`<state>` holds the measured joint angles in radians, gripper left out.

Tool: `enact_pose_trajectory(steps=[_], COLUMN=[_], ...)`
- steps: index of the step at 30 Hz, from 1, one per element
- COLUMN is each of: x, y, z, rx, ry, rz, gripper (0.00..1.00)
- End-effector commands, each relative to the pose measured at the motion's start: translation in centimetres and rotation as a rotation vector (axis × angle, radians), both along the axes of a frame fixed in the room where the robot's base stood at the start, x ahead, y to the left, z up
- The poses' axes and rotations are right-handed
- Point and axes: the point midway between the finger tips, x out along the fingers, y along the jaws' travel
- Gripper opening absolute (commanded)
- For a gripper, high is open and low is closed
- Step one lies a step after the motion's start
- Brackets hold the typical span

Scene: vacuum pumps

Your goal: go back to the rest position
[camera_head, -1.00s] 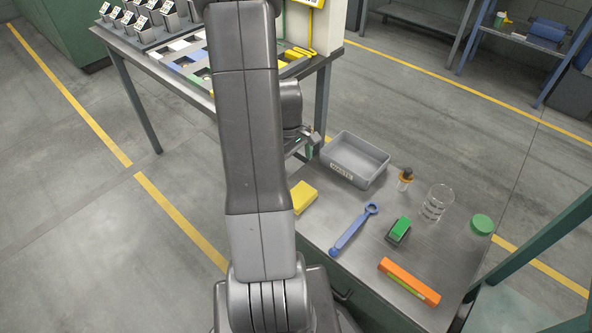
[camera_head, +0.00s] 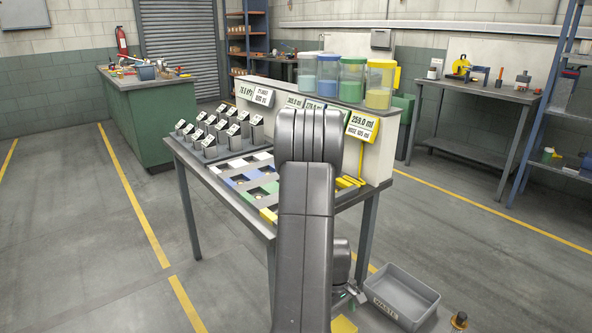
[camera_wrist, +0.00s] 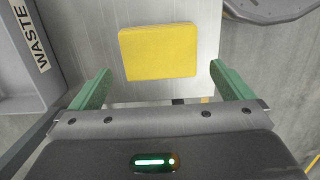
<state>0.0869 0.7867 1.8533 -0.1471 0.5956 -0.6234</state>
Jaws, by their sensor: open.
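My gripper (camera_wrist: 160,88) is open in the wrist view, its two green fingers wide apart with nothing between them. A yellow block, perhaps a sponge (camera_wrist: 158,52), lies on the metal surface beyond the fingertips, apart from them. In the head view my gripper (camera_head: 352,296) is small and partly hidden behind my arm, left of the grey waste bin (camera_head: 402,297). The yellow block (camera_head: 344,325) shows only in part at the bottom edge there. The waste bin's wall (camera_wrist: 32,62) stands at the left of the wrist view.
A workbench (camera_head: 225,197) with a coloured tray and several dark metallic blocks (camera_head: 215,133) stands behind my arm. An amber-topped item (camera_head: 459,320) is right of the bin. Open floor lies to the left.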

Motion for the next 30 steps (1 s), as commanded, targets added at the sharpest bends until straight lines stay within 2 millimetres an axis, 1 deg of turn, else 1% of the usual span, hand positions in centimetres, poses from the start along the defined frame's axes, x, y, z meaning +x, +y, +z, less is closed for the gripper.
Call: enact_pose_trajectory(steps=[1,8,9,11,13,18,23,30], x=[-0.3,-0.9,-0.7,-0.7,-0.6,-0.7,-0.7,-0.7], y=[-0.2,-0.8,-0.8,-0.8,-0.8,-0.8,-0.8,-0.8], z=[-1.4,-5.9,-5.1,-4.8,-3.6,-1.9,-1.1,-1.1], rx=[0.000,0.001,0.000,0.001,0.000,0.000,0.000,0.000], ry=[0.004,0.005,0.000,-0.001,-0.005,-0.001,-0.001,0.000], rz=[-0.001,0.001,0.001,0.001,0.000,0.000,0.001,0.001], gripper=[1.00,1.00,1.00,1.00,1.00,1.00,1.00,1.00])
